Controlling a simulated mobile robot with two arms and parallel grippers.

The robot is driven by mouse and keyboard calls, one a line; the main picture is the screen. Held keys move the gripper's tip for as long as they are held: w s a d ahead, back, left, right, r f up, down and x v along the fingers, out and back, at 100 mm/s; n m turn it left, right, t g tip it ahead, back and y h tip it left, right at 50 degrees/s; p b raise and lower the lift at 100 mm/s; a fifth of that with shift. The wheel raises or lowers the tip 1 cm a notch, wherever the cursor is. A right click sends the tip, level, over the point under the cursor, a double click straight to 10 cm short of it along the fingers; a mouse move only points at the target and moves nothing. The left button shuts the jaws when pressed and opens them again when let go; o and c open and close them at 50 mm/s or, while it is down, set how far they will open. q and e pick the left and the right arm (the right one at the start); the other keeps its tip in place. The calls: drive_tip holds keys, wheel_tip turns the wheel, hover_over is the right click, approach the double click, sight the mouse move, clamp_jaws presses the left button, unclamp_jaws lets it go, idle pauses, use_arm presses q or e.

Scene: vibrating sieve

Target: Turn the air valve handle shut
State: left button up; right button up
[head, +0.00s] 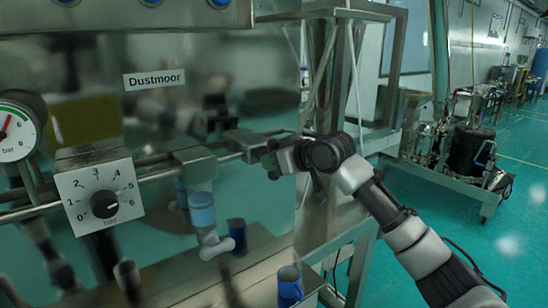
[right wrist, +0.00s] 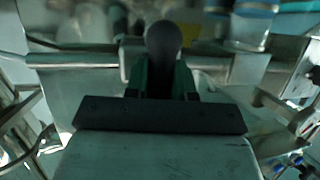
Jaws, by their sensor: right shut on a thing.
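My right gripper (head: 270,158) reaches in from the right to the pipe that runs along the steel panel, at a metal valve body (head: 243,141). In the right wrist view, a dark rounded handle (right wrist: 163,40) stands between the fingers of my right gripper (right wrist: 163,78), and they are shut on it. In the head view the gripper hides most of the handle, so I cannot tell its angle. My left gripper is not in view.
A pressure gauge (head: 14,133) and a numbered regulator dial (head: 102,200) sit on the left. Below the pipe hang a blue-grey fitting (head: 202,210) and a white elbow (head: 216,246). A blue cup (head: 289,284) stands lower down. Open green floor (head: 440,225) lies to the right.

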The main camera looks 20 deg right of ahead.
drive_tip(key=shift+f, duration=0.15)
idle(0.3)
drive_tip(key=o, duration=0.9)
drive_tip(key=shift+s+d, duration=0.1)
drive_tip(key=shift+s+d+r+b, duration=0.15)
drive_tip(key=shift+s+r+b, duration=0.05)
drive_tip(key=shift+s+b, duration=0.1)
drive_tip(key=b+v, duration=0.4)
drive_tip(key=v, duration=0.5)
drive_tip(key=shift+s+d+r, duration=0.2)
drive_tip(key=shift+s+r, duration=0.05)
drive_tip(key=shift+s, duration=0.05)
